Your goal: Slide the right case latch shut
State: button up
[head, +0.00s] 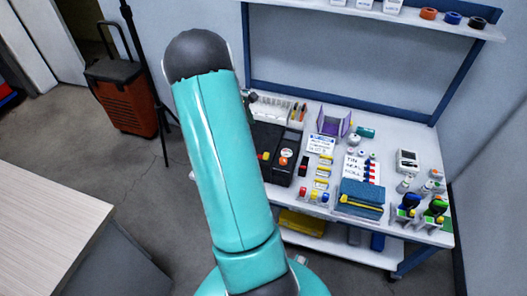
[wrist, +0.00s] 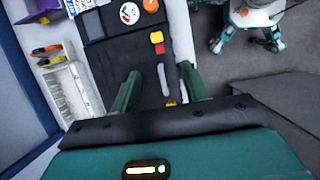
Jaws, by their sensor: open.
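The black case (wrist: 148,68) lies on the bench under my gripper. In the head view the case (head: 262,137) is partly hidden behind my arm. A latch with yellow and red parts (wrist: 157,42) sits on the case's front side; it looks like the right one and shows beside my arm in the head view (head: 264,156). A pale slot and a small orange piece (wrist: 171,103) lie lower in the wrist view. My gripper (wrist: 159,72) is open and empty, its green fingers spread either side of the slot. Contact with the case cannot be told.
Farther right are a blue book-like box (head: 361,198), a purple holder (head: 333,122) and small bottles. A white rack (wrist: 68,88) and a pen tray lie behind the case. Floor shows beyond the bench edge.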

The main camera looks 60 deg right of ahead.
aim_at(266, 155)
jog(key=x, duration=1.5)
jog(key=shift+s+d, duration=0.3)
jog(key=shift+d, duration=0.05)
jog(key=shift+c, duration=0.4)
